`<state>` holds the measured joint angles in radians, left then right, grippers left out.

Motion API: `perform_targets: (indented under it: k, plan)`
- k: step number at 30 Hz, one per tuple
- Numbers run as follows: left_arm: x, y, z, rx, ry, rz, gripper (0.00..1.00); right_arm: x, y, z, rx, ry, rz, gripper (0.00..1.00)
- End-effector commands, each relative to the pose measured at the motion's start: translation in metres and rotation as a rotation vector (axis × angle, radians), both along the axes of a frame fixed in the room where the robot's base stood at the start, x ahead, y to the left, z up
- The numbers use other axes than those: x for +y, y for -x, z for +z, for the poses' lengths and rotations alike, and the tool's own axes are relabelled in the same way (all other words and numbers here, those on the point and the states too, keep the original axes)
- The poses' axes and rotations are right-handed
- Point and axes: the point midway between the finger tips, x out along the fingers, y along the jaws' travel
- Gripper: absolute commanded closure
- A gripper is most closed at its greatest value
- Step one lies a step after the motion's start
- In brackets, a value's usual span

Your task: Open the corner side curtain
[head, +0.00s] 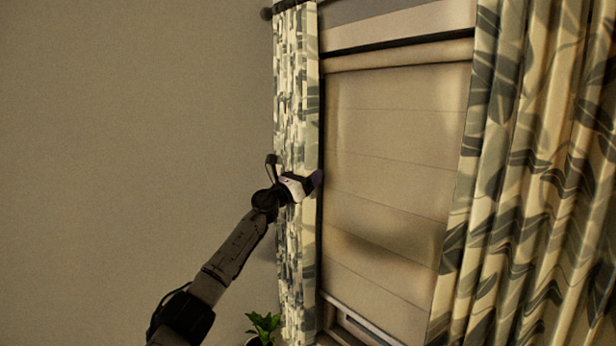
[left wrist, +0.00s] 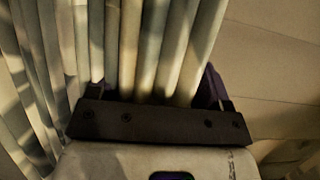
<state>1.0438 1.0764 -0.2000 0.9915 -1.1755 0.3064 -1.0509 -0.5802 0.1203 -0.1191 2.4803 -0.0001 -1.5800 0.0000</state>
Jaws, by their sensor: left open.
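The left curtain (head: 297,85), patterned in cream and grey-green leaves, hangs gathered in a narrow bunch at the window's left edge. My left gripper (head: 312,180) is at this curtain about mid-height, its white body in front of the cloth and a purple fingertip by the curtain's window-side edge. In the left wrist view the curtain's folds (left wrist: 150,50) fill the space in front of the open jaws (left wrist: 150,88), with a purple finger at the right. The fingertips are partly hidden, and I cannot tell how deep the cloth sits between them. My right gripper is not in view.
A second patterned curtain (head: 530,190) hangs wide at the right. Between the curtains is a window with a lowered beige blind (head: 390,150). A curtain rod end (head: 267,13) shows at top left. A green plant (head: 264,324) stands below. The left wall is bare.

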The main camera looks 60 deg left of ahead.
Motion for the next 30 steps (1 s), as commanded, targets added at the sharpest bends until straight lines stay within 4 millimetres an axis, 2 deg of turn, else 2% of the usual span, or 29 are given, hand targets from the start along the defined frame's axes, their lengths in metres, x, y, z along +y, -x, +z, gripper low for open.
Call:
perform_targets:
  k: [11,23,30]
  plan:
    - [0.0,0.006,-0.006,0.003,-0.001,0.002,0.28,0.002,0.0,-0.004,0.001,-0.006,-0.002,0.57]
    - [-0.01,0.052,-0.028,0.007,-0.006,0.0,0.28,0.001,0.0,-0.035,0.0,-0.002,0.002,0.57]
    - [-0.014,0.079,-0.043,0.006,-0.006,0.002,0.28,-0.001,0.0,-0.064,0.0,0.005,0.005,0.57]
